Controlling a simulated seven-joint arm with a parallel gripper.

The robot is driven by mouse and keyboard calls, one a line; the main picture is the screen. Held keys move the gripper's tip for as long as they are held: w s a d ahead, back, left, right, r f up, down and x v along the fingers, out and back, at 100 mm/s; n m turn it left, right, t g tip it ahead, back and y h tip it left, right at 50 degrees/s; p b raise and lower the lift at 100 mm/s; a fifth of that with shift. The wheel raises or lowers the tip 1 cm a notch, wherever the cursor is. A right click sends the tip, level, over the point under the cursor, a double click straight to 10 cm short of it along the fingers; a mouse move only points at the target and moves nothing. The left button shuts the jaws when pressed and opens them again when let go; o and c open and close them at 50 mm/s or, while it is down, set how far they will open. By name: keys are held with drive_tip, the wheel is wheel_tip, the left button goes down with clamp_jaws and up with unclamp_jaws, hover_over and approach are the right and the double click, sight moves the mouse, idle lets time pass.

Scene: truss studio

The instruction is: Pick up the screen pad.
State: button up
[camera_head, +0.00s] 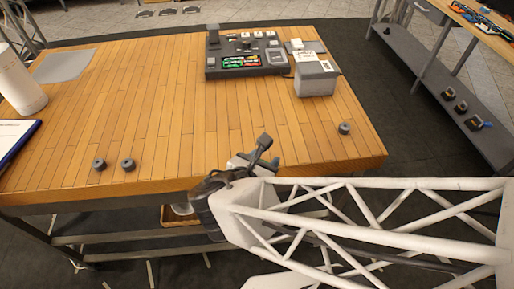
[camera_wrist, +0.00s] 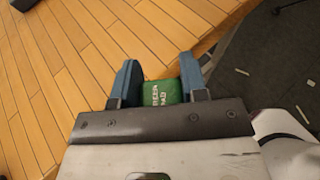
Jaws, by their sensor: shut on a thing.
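The screen pad (camera_wrist: 163,93) is a green piece with pale lettering, seen in the wrist view between the two blue fingers. My gripper (camera_wrist: 159,75) is shut on it, with one finger at each side. In the head view my gripper (camera_head: 258,155) is by the table's front edge, right of the middle. I cannot make out the pad in the head view.
The wooden table (camera_head: 150,110) is mostly clear in the middle. A dark panel tray (camera_head: 245,54) with small coloured items and a grey box (camera_head: 316,79) stand at the back. Small dark round pieces (camera_head: 127,164) lie near the front edge. A white cylinder (camera_head: 18,80) stands left.

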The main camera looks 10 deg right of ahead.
drive_tip(key=shift+s+d, duration=0.25)
drive_tip(key=shift+s, duration=0.5)
